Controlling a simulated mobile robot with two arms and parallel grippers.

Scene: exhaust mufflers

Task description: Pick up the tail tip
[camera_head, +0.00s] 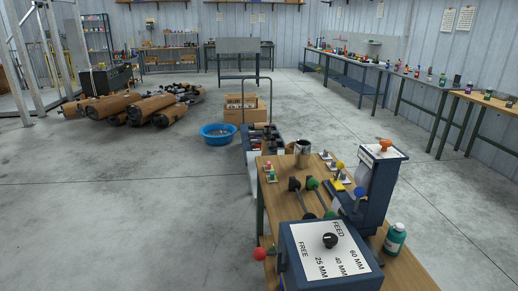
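A short silver metal cylinder (303,156) stands upright at the far end of the wooden workbench (277,198). It looks like a tail tip, but it is too small to be sure. No other thing can be made out clearly as a tail tip. Neither of my grippers is in view.
On the bench stand a blue machine (330,258) with a feed dial, a taller blue unit (379,185) and a green bottle (395,239). A blue basin (219,134) and a pile of brown mufflers (155,107) lie on the floor beyond. The floor at left is clear.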

